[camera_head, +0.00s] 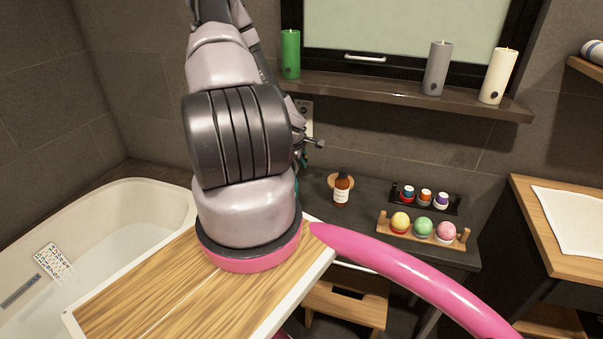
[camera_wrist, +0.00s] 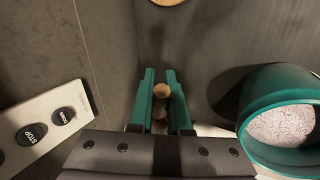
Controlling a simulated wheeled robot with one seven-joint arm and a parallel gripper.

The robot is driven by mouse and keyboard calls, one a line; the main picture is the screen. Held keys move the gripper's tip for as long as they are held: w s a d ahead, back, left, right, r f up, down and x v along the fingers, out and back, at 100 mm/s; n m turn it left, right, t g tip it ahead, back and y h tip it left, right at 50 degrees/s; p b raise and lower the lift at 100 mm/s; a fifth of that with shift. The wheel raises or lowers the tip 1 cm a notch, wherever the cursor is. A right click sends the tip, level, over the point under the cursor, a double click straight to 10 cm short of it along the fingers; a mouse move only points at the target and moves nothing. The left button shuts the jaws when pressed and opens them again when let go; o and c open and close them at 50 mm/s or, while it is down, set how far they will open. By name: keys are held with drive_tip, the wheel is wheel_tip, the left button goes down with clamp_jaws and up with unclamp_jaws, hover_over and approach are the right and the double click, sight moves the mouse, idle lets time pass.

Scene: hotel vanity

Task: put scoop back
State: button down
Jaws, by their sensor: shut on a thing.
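In the wrist view my gripper (camera_wrist: 161,75) has two green fingers. They are closed on a small wooden piece (camera_wrist: 162,91), which looks like the handle of the scoop. The rest of the scoop is hidden, and I cannot tell which way its bowl points. A green round container (camera_wrist: 247,122) with pale grains inside (camera_wrist: 283,127) stands to the right of the fingers, apart from them.
A panel with stop buttons (camera_wrist: 36,127) is on the wall at left. A brown bottle (camera_head: 342,188), small jars (camera_head: 425,197) and coloured balls on a wooden rack (camera_head: 438,240) stand on the dark counter. Candles (camera_head: 437,68) line the shelf above. A bathtub (camera_head: 130,205) is at left.

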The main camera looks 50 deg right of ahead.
drive_tip(key=shift+f, duration=2.35)
drive_tip(key=c, duration=0.9)
unclamp_jaws()
drive_tip(key=shift+f, duration=0.1)
